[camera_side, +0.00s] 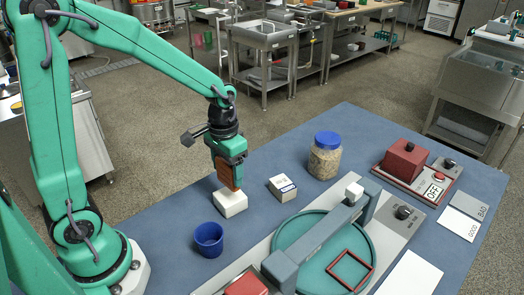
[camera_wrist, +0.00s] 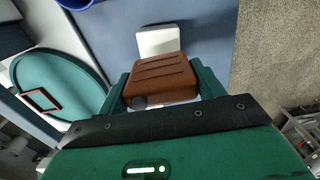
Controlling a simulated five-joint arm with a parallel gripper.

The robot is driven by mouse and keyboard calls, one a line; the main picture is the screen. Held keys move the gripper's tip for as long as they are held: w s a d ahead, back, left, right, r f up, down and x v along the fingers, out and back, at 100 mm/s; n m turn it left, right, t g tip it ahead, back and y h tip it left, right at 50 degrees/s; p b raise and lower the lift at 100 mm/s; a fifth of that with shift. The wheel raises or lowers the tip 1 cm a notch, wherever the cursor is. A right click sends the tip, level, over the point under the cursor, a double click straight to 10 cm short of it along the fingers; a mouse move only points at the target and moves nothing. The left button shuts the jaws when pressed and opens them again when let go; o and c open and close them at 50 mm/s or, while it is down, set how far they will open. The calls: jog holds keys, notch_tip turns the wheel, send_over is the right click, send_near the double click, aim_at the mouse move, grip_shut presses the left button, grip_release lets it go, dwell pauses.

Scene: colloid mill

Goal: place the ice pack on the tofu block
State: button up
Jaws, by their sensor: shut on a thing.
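My gripper (camera_side: 229,172) is shut on a brown ridged block, apparently the ice pack (camera_side: 224,172). In the wrist view the ice pack (camera_wrist: 161,80) sits between the two green fingers (camera_wrist: 161,92), its grooved face toward the camera. In the side view it hangs on edge over a plain white block, apparently the tofu block (camera_side: 231,203), which lies on the blue table. The ice pack's lower edge is at or just above the tofu's top; I cannot tell whether they touch. In the wrist view the tofu block (camera_wrist: 158,40) shows beyond the ice pack, partly hidden by it.
A blue cup (camera_side: 208,240) stands in front of the tofu, a small white box (camera_side: 282,188) to its right. Behind is a blue-lidded jar (camera_side: 325,156). The mill's green disc (camera_side: 320,262) and grey beam lie front right; a red switch box (camera_side: 404,160) is at right.

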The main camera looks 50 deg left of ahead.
aim_at(228, 178)
jog(key=shift+f, duration=1.65)
jog(key=shift+f, duration=0.15)
jog(key=o, duration=1.1)
jog(key=shift+c, duration=0.2)
notch_tip(228, 178, up, 12)
jog(key=shift+r, duration=0.15)
jog(key=shift+s+r, duration=0.1)
